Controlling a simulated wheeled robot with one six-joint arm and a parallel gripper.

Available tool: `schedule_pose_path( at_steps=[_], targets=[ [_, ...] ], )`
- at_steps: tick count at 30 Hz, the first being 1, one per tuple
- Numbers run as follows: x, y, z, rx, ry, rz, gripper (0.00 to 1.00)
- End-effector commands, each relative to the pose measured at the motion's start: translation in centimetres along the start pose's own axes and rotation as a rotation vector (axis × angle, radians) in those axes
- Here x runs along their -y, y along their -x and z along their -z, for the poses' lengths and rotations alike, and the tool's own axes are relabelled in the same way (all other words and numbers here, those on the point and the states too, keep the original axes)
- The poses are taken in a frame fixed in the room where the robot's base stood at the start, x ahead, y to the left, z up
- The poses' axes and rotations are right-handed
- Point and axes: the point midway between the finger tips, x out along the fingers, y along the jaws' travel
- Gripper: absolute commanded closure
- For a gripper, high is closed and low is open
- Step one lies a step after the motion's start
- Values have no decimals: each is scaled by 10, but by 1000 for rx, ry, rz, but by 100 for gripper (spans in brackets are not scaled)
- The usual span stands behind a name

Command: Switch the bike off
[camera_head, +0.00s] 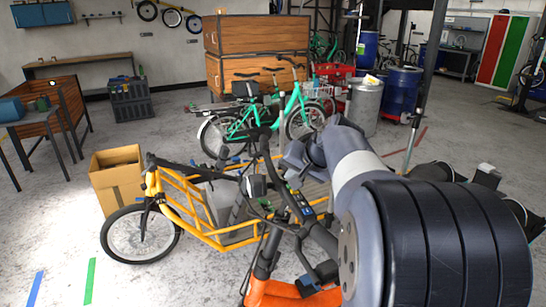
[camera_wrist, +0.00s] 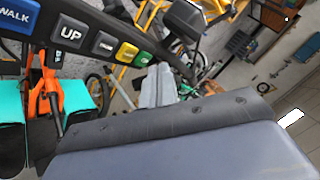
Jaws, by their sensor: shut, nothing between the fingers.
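A handlebar control panel (camera_head: 301,206) with small coloured buttons sits in the middle of the head view. The labels on the last three are too small to read. Contact with the panel cannot be told.
An orange bike frame (camera_head: 285,293) is nearest below the handlebar. A yellow cargo bike (camera_head: 190,216) stands beyond it, beside a cardboard box (camera_head: 117,182). A green bike (camera_head: 262,118) and wooden crates (camera_head: 256,37) stand behind.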

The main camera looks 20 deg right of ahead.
Motion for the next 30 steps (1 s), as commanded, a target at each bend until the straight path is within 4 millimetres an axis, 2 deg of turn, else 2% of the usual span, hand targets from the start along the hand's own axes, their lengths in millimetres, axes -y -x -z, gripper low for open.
schedule_pose_path(
  at_steps=[30],
  targets=[
    [-4, -6, -4, 0, 0, 0, 100]
  ],
)
